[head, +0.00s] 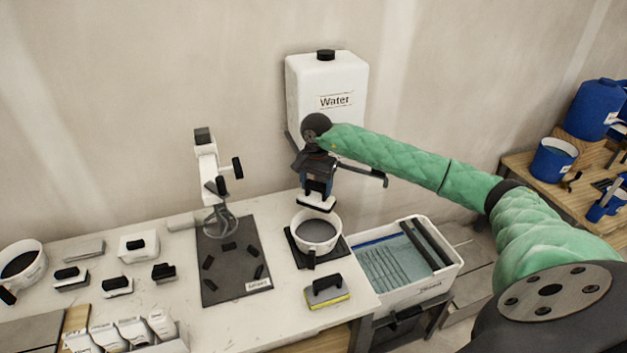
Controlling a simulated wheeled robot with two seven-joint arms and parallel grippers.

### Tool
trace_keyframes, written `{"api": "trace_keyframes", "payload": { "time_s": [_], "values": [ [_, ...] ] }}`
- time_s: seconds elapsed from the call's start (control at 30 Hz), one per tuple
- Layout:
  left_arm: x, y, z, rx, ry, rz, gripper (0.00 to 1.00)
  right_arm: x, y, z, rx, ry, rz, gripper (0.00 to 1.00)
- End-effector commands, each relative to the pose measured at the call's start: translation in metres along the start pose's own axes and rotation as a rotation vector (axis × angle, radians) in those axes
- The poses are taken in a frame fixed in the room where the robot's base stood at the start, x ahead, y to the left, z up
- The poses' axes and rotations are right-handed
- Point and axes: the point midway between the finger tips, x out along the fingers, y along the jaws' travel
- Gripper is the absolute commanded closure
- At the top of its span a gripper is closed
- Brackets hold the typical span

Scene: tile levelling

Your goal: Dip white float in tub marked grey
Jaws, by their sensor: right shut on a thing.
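My right gripper (318,188) is shut on a white float (316,202) with a dark handle and dark edge. It holds the float just above a white round tub (318,246) filled with dark grey material. The float looks apart from the grey surface, though the gap is hard to judge. The tub stands on a black mat, with a dark handle toward the front. I cannot read a marking on it. My left gripper is not in view.
A mixer stand (206,160) is left of the tub on a dark board (232,280). A yellow-based float (327,292) lies in front. A water container (326,85) stands behind, a wash basin (447,270) to the right. Another white tub (35,250) is far left.

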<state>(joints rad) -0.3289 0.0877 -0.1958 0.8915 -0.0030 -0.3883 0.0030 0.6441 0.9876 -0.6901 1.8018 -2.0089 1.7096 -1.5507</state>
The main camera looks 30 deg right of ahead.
Motion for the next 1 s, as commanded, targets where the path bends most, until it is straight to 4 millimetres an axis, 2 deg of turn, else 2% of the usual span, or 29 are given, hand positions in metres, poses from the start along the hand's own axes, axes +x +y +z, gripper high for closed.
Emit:
{"api": "trace_keyframes", "payload": {
  "time_s": [0.93, 1.0],
  "values": [
    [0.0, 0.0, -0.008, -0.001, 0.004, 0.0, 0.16, 0.088, 0.0, 0.001, -0.002, -0.002, 0.001, 0.66],
    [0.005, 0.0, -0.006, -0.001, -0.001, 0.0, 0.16, 0.093, 0.0, 0.001, -0.003, 0.0, 0.0, 0.66]
  ]
}}
